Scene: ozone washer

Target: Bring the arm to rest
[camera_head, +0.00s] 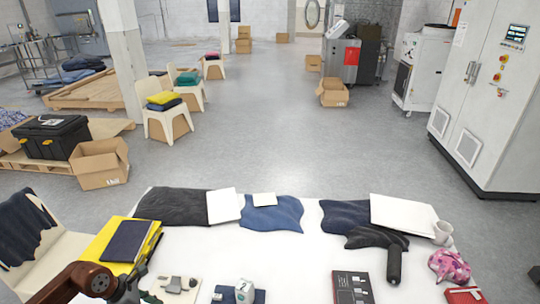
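My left arm (82,281), with a reddish-brown joint, comes in at the bottom left over the left end of the white table (300,262). Dark parts that look like my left gripper (130,286) show just right of that joint, below the yellow folder (103,239). Its fingertips are not clear, so I cannot tell whether it is open or shut. I see nothing held in it. My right arm and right gripper are not in view.
The table bears dark cloths (272,215), white sheets (403,215), a dark bottle (394,264), a white cup (443,232), a pink pouch (449,266) and a dark box (352,288). A chair (50,258) stands at the left. The grey floor (260,120) beyond is largely clear.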

